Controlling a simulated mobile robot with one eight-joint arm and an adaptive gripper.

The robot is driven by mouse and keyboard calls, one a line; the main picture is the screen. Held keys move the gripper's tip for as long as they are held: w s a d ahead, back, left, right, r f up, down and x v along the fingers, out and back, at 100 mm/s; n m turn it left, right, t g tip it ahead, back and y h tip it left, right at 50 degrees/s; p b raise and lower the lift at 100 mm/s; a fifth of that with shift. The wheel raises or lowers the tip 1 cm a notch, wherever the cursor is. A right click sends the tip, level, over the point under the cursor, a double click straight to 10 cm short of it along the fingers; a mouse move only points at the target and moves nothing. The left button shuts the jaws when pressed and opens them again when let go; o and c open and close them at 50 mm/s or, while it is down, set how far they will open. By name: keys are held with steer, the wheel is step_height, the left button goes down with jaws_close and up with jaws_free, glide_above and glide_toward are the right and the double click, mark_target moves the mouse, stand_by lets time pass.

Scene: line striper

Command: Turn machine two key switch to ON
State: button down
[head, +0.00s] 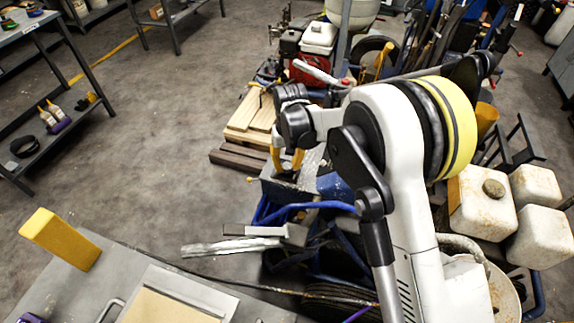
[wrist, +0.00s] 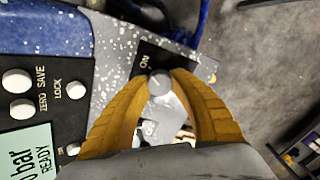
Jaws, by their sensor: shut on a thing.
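The key switch (wrist: 159,84) is a small round grey knob on a black plate, with "ON" printed beside it at the upper left. A second, partly hidden label (wrist: 150,128) lies below it. My gripper (wrist: 160,76) has its two yellow fingers closed around the knob, one on each side. In the head view my gripper (head: 287,165) reaches down to the grey panel of the machine, and the knob is hidden there. Which way the switch points cannot be told.
Left of the switch in the wrist view are several white buttons, including the LOCK button (wrist: 76,90), and a green display (wrist: 27,155). A wooden pallet (head: 250,115) and a red engine (head: 308,70) stand behind. White tanks (head: 483,205) stand at right. Open floor lies left.

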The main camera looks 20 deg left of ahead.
mark_target(289, 165)
steer(key=c, duration=1.1)
jaws_free()
steer(key=shift+o, duration=0.2)
step_height(289, 165, up, 12)
steer(key=shift+w+d, duration=0.15)
